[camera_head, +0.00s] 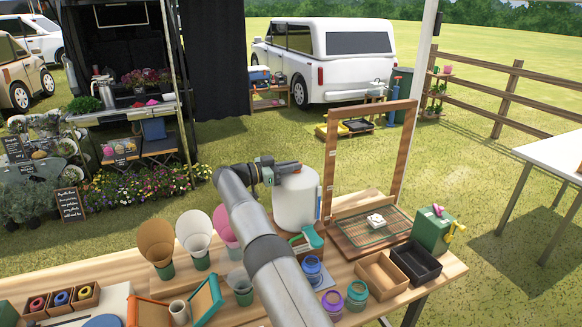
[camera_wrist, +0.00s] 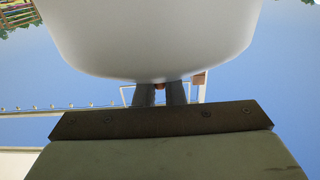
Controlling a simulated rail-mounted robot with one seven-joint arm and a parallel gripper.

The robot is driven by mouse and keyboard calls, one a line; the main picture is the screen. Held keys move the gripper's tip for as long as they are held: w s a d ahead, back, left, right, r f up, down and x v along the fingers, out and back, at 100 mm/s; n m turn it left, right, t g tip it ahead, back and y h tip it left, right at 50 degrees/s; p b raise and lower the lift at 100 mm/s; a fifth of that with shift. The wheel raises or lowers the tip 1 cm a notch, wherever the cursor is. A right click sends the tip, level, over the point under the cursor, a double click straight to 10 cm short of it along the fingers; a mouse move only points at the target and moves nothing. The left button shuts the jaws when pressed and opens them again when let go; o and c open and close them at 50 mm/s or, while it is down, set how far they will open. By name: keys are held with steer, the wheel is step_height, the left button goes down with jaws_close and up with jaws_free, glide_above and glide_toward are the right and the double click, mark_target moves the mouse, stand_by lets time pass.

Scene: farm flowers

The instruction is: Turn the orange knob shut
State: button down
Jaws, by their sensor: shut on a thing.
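A large white rounded tank (camera_head: 295,200) stands on the wooden table behind my arm. Its curved underside or side fills the top of the wrist view (camera_wrist: 150,40). My gripper (camera_head: 296,167) is at the tank's upper part in the head view. In the wrist view, the two dark fingers (camera_wrist: 161,93) are close together just past the tank's edge. A small piece of the orange knob (camera_wrist: 160,86) shows between the fingertips, and the fingers are shut on it. Most of the knob is hidden by the fingers and the tank, so its angle cannot be told.
A wooden frame (camera_head: 329,170) stands right of the tank, with a wire rack (camera_head: 375,230) at its foot. Open trays (camera_head: 382,275) sit at the front right.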

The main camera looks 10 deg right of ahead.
steer(key=shift+r, duration=0.2)
stand_by(0.5)
steer(key=c, duration=1.5)
jaws_free()
steer(key=shift+d, duration=0.1)
steer(key=shift+f, duration=0.1)
